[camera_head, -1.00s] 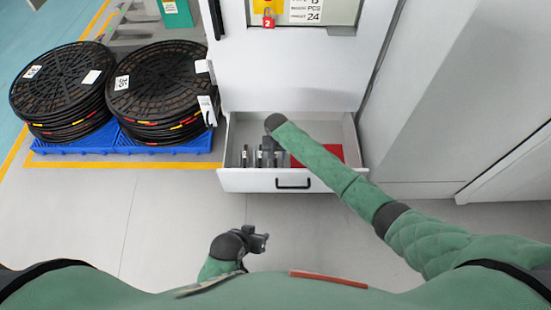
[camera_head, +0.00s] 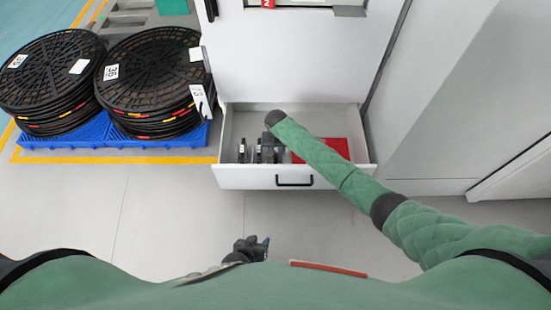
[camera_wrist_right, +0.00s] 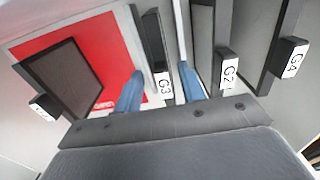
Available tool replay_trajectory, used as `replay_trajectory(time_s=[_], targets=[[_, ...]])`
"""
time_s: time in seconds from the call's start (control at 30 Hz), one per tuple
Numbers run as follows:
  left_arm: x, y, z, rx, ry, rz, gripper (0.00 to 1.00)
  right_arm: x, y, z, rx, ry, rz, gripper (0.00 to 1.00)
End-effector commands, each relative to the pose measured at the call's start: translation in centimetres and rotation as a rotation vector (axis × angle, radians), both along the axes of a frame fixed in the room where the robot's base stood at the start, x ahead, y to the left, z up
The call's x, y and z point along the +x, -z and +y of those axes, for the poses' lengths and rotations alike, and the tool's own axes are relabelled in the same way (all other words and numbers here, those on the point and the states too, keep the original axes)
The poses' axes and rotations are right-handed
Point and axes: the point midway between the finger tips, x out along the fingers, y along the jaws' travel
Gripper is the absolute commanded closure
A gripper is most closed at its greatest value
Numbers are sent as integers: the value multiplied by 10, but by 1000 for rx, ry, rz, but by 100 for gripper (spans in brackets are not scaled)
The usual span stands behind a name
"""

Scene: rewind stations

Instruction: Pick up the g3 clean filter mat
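The g3 clean filter mat (camera_wrist_right: 153,45) is a thin dark upright piece with a white G3 label in the right wrist view. My right gripper (camera_wrist_right: 160,87) has its two blue fingers apart, one on each side of the g3 mat. I cannot tell whether they touch it. In the head view my right gripper (camera_head: 270,143) is down inside the open drawer (camera_head: 240,178), partly hidden by its arm. My left gripper (camera_head: 264,245) hangs low in front of the drawer, away from it; its jaws are too small to judge.
Mats labelled G2 (camera_wrist_right: 226,68) and G4 (camera_wrist_right: 292,60) stand beside g3. A dark-framed mat (camera_wrist_right: 65,75) lies on the red area (camera_wrist_right: 25,48) on the other side. Stacked black reels (camera_head: 152,85) sit on blue pallets (camera_head: 75,135) at left. The front floor is clear.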

Motion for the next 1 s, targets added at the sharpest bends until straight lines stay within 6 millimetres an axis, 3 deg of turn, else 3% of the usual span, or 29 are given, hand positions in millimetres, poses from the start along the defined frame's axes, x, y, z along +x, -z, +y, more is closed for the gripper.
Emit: replay_trajectory(time_s=[0.3,0.67,0.87,1.0], targets=[[0,9,0,0,0,0,64,-1,41,3,-2,-1,1,60],[-2,10,0,0,-1,1,64,-1,49,3,-1,0,0,60],[-2,10,0,0,-1,1,64,-1,49,3,0,0,0,97],[-2,10,0,0,-1,1,64,-1,49,3,0,0,0,100]])
